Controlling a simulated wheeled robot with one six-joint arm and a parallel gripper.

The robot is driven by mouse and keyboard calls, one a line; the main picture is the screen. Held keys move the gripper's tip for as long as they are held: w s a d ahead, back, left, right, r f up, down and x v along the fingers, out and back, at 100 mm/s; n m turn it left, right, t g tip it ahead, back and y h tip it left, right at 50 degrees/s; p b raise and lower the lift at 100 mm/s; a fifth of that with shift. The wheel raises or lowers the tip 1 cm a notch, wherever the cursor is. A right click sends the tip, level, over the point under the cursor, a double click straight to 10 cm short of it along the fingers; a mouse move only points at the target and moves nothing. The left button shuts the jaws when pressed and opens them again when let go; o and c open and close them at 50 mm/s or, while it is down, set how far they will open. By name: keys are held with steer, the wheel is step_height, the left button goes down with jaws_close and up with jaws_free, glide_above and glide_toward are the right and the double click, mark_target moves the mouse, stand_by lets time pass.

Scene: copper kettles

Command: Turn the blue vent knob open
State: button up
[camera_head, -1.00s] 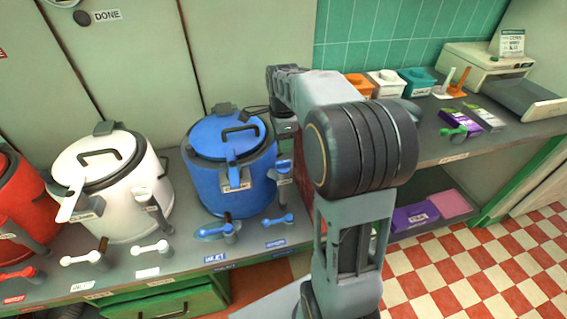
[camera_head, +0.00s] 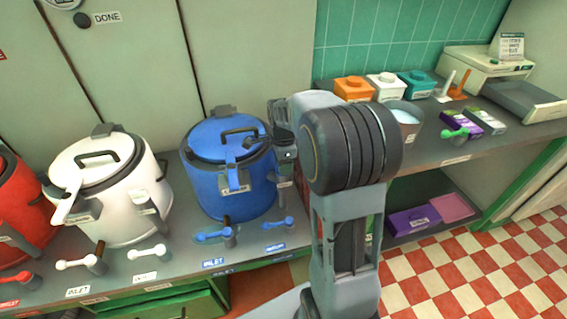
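The blue kettle (camera_head: 213,185) stands on the grey bench with its lid on. Two small blue levers lie in front of it: one on the left (camera_head: 212,236) by a label that seems to read INLET, and one on the right (camera_head: 277,223) by a label too small to read. I cannot tell which blue part is the vent knob. My gripper (camera_head: 258,142) is by the right edge of the blue lid. My dark wrist covers the blue fitting on the kettle's right side. The fingers are too small and dark to show whether they are open or touching anything.
A white kettle (camera_head: 120,205) and a red kettle (camera_head: 18,220) stand to the left with their own levers. Orange (camera_head: 354,88), white (camera_head: 386,86) and teal (camera_head: 417,83) boxes stand at the back right. A grey pot (camera_head: 405,128) is beside my arm. Checkered floor is clear at lower right.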

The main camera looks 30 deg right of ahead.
jaws_close()
stand_by(0.3)
steer(key=n+p, duration=0.1)
steer(key=n, duration=0.3)
steer(key=shift+r+p, duration=0.1)
steer(key=shift+p, duration=0.25)
steer(key=n+p, duration=0.1)
steer(key=n, duration=0.4)
steer(key=shift+p, duration=0.3)
steer(key=n+p, duration=0.1)
steer(key=n, duration=0.3)
steer(key=shift+n, duration=0.4)
steer(key=shift+n+p, duration=0.35)
steer(key=shift+n, duration=1.85)
